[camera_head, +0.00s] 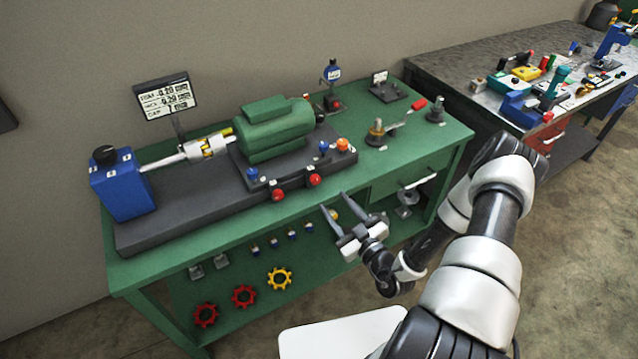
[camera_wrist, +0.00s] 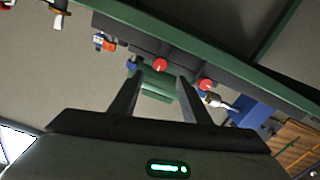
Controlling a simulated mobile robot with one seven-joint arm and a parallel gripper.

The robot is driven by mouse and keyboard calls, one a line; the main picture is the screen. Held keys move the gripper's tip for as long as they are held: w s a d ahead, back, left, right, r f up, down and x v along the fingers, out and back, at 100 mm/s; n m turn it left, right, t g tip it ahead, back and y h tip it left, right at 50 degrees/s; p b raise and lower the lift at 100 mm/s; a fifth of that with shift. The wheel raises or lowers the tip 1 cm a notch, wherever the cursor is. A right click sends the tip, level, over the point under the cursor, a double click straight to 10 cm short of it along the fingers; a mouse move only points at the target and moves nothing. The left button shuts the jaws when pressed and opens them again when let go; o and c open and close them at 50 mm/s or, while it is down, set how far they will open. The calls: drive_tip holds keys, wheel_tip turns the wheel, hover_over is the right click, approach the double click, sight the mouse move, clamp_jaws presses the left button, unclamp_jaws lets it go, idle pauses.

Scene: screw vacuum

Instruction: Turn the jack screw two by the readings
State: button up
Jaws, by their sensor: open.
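A green motor (camera_head: 275,128) sits on a dark base plate on the green bench. A shaft with a coupling (camera_head: 207,148) joins it to a blue unit (camera_head: 122,185) at the left. Red knobs (camera_head: 314,179) and (camera_head: 278,194) stand at the base's front side, with blue and orange knobs near them; which is jack screw two I cannot tell. A readings board (camera_head: 165,97) stands behind, its small text hard to read. My gripper (camera_head: 336,212) is open and empty in front of the bench edge. In the wrist view a red knob (camera_wrist: 160,65) shows between and beyond the fingers.
Red and yellow star-shaped wheels (camera_head: 279,278) and small hung parts are on the bench's lower front panel. A red-handled crank device (camera_head: 397,124) and a small gauge (camera_head: 332,73) stand on the bench. A second workbench (camera_head: 450,61) with tools is at the right.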

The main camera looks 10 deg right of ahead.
sight(317, 182)
drive_tip(key=x, duration=1)
drive_tip(key=shift+c, duration=0.3)
drive_tip(key=c, duration=1)
